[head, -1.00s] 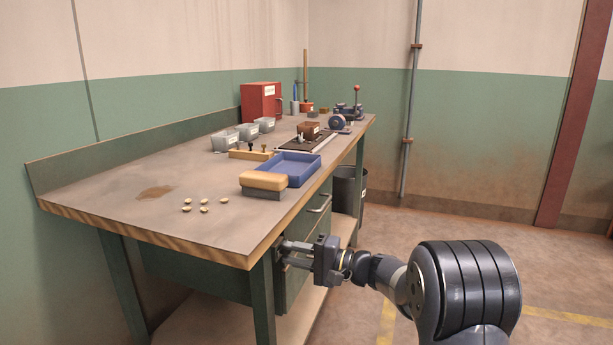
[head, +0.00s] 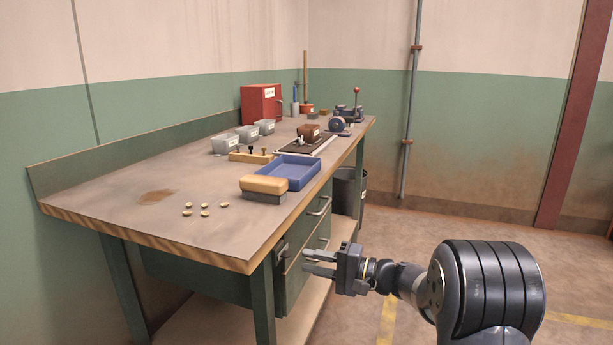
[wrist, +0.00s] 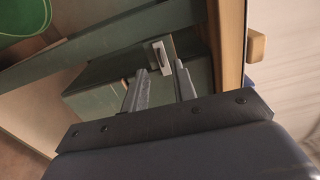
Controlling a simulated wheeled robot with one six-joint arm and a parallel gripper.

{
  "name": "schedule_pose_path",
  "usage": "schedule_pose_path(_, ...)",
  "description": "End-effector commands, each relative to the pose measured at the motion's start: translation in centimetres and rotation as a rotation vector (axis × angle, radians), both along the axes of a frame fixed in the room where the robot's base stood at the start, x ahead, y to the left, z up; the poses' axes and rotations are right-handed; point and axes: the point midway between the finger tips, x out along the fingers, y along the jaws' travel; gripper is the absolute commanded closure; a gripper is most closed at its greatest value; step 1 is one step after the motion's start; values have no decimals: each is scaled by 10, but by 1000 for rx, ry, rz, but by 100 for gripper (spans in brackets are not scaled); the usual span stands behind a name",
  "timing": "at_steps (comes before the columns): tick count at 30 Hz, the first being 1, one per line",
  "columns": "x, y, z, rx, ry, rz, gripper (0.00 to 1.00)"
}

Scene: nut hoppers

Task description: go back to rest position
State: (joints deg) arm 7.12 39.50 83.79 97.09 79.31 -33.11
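My gripper (head: 318,263) is in front of the green drawer unit under the workbench, below the level of the benchtop (head: 110,205). Its two fingers are apart with nothing between them, and it also shows open in the wrist view (wrist: 161,88). A drawer handle (wrist: 160,57) lies beyond the fingertips in the wrist view, apart from them. In the head view a latch-like dark handle (head: 282,251) is on the drawer front to the left of the fingers. The drawers look shut.
On the bench are a blue tray (head: 292,172), a brush with a tan top (head: 264,187), several nuts (head: 205,209), clear hoppers (head: 225,143) and a red cabinet (head: 260,103). The floor at the right is clear.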

Motion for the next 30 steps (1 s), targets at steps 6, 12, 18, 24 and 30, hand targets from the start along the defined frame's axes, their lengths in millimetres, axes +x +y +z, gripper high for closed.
schedule_pose_path(6,15,44,-2,-1,-2,4,74)
schedule_pose_path(12,17,48,-3,-52,-147,-1,74)
schedule_pose_path(18,17,48,-3,-118,-325,-1,74)
schedule_pose_path(24,18,47,-3,-179,-495,-1,74)
schedule_pose_path(30,18,47,-3,-238,-656,-1,74)
